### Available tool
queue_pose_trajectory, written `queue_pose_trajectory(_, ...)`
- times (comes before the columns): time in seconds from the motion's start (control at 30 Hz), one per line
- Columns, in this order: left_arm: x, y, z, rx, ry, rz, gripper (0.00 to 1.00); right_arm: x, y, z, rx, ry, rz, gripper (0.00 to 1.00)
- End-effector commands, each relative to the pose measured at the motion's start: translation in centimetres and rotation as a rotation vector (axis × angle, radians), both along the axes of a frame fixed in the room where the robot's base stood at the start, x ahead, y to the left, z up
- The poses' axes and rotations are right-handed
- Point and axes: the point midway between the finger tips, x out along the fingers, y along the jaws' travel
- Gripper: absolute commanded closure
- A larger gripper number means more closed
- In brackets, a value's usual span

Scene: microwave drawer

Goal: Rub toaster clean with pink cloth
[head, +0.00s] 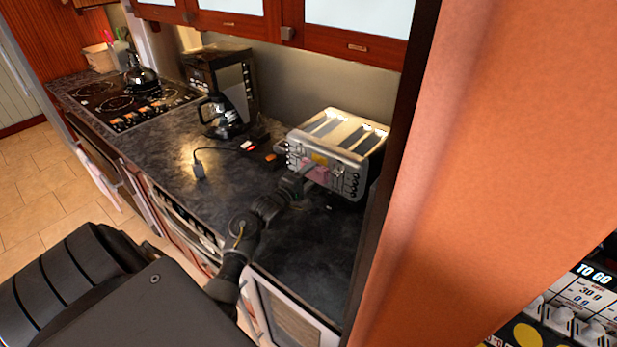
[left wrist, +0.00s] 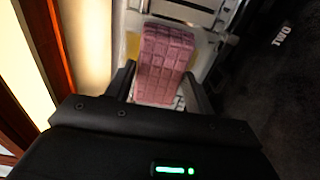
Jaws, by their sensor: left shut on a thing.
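The silver toaster (head: 336,150) has several slots and stands on the dark counter against the back wall. My left gripper (head: 308,182) is at the toaster's front face. It is shut on the pink cloth (head: 316,172), a small block with a grid pattern. In the left wrist view the cloth (left wrist: 166,62) sits between the two fingers of my left gripper (left wrist: 160,85), and the toaster (left wrist: 190,15) is right behind it. The cloth appears to be against the toaster's front. Whether it presses on it I cannot tell. My right gripper is out of view.
A black coffee maker (head: 222,95) stands to the left of the toaster, with a plug (head: 199,165) and cord on the counter. A kettle (head: 141,75) sits on the cooktop (head: 120,100). An orange panel (head: 500,150) closes the right side. The counter (head: 240,190) left of my arm is mostly clear.

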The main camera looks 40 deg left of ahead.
Motion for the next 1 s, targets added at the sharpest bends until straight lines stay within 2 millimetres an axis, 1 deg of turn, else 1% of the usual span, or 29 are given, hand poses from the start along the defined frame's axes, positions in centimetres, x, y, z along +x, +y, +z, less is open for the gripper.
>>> queue_pose_trajectory(0.73, 1.1, 0.0, 0.0, 0.001, -0.001, 0.0, 0.76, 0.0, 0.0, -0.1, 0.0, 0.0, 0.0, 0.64)
queue_pose_trajectory(1.0, 0.9, 0.0, 0.1, 0.0, 0.001, 0.0, 0.76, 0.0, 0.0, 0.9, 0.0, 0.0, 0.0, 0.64)
